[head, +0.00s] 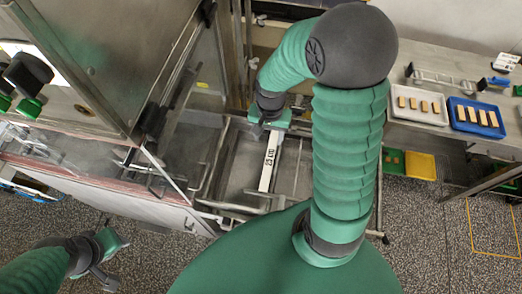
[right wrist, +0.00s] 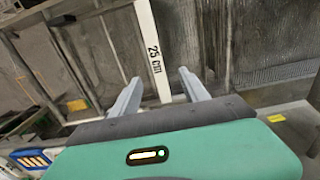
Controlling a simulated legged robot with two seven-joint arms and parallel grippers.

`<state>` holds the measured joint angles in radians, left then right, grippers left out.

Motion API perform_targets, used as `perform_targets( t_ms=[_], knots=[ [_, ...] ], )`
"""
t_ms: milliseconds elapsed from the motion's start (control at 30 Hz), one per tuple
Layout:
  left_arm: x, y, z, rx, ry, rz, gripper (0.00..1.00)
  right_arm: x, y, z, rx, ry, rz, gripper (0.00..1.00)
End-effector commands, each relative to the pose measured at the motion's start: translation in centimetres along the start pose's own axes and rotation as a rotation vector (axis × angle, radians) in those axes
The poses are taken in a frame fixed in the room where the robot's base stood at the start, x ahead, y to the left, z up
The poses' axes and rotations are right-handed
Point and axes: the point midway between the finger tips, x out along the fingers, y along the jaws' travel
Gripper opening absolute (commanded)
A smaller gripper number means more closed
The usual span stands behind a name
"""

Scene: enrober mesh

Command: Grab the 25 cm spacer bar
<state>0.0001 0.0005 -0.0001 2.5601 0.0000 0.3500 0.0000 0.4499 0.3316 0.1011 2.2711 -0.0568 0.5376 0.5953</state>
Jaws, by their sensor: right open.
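The 25 cm spacer bar (head: 270,160) is a white bar with black "25 cm" lettering. In the head view it lies lengthwise over the metal frame and tray in the middle. My right gripper (head: 271,118) is at its far end in that view. In the right wrist view the bar (right wrist: 153,50) runs between the two open fingers of the right gripper (right wrist: 160,92), with space on both sides. I cannot tell the depth between fingers and bar. My left gripper (head: 112,262) is low at the left over the floor, away from the bar; its jaw state is unclear.
A steel machine housing (head: 100,50) stands at the left. At the right, a counter holds a white tray (head: 419,118) and a blue tray (head: 476,131) with light bars. A yellow tray (head: 420,172) sits below. Metal rails surround the spacer bar. Speckled floor is open at the front.

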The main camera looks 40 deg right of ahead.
Motion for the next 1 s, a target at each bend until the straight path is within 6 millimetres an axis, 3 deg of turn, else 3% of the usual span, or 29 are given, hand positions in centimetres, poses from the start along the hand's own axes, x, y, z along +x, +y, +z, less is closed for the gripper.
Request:
perform_targets(
  t_ms=[200,300,533,800,1000],
  knots=[
    [-0.7,0.0,-0.1,0.001,0.0,0.0,0.36,5.9,-0.4,0.2,-0.004,-0.007,0.008,0.53],
    [-0.8,0.0,-0.2,0.0,0.0,0.0,0.36,7.9,-0.5,0.0,-0.004,-0.006,0.008,0.53],
    [-1.7,0.0,-0.4,0.0,0.001,0.0,0.36,10.0,-0.4,0.2,-0.005,-0.004,0.008,0.53],
    [-2.8,0.0,-0.7,0.0,0.001,0.0,0.36,13.9,0.0,-0.1,-0.004,-0.002,0.005,0.53],
    [-2.7,0.0,-0.7,0.0,0.001,0.0,0.36,14.2,-0.2,-0.2,-0.004,-0.001,0.005,0.53]
  ],
)
